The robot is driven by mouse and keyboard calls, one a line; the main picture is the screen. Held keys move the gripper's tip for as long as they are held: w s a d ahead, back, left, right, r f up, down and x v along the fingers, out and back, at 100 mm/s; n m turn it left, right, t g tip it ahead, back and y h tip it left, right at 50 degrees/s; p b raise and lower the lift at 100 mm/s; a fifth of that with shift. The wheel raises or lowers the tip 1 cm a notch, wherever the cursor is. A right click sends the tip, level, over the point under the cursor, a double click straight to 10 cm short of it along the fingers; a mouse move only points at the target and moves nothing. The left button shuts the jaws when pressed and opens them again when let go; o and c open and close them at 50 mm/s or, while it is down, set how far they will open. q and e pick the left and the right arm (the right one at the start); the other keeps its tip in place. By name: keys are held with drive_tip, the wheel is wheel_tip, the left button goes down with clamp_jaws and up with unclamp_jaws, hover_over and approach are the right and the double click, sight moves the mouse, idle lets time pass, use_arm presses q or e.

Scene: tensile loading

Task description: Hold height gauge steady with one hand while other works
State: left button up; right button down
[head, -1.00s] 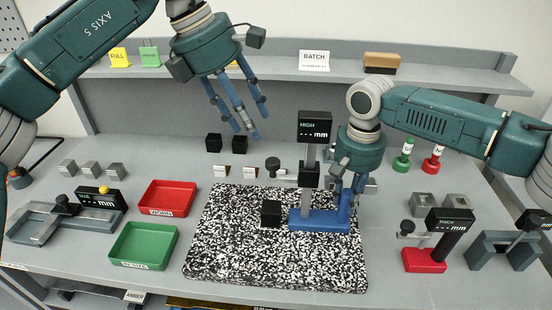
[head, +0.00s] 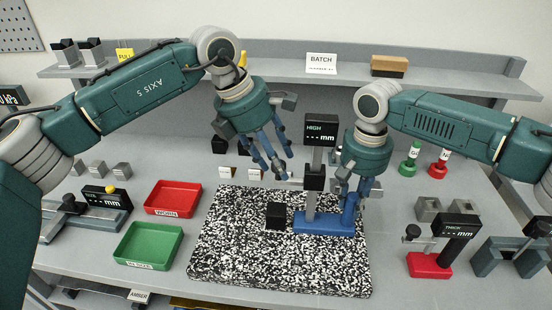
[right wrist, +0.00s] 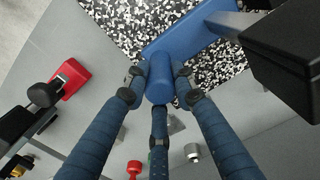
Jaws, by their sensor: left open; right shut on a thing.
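The height gauge stands upright on the speckled black-and-white plate (head: 235,262), with a blue base (head: 318,224), a grey post and a black display (head: 321,129) reading HIGH. My right gripper (head: 350,196) is shut on the gauge's blue upright at the right end of the base. In the right wrist view its fingers close around the blue cylinder (right wrist: 159,84). My left gripper (head: 274,172) is open and empty, just left of the gauge's post and above the plate's back edge. A black block (head: 275,215) sits on the plate left of the gauge base.
A red tray (head: 173,196) and a green tray (head: 148,245) stand left of the plate. A red-based thickness gauge (head: 430,264) stands to the right, with grey blocks behind it. A shelf with a BATCH card (head: 321,64) runs along the back.

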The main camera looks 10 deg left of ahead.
use_arm(q)
drive_tip(key=c, duration=1)
wheel_tip(320, 180, down, 10)
drive_tip(key=shift+d+r, duration=0.1)
drive_tip(key=shift+r, duration=0.05)
drive_tip(key=shift+c, duration=0.2)
use_arm(e)
drive_tip(key=shift+a+r, duration=0.1)
drive_tip(key=shift+a, duration=0.05)
use_arm(q)
drive_tip(key=o, duration=1)
drive_tip(key=shift+o, duration=0.2)
drive_tip(key=shift+r, duration=0.1)
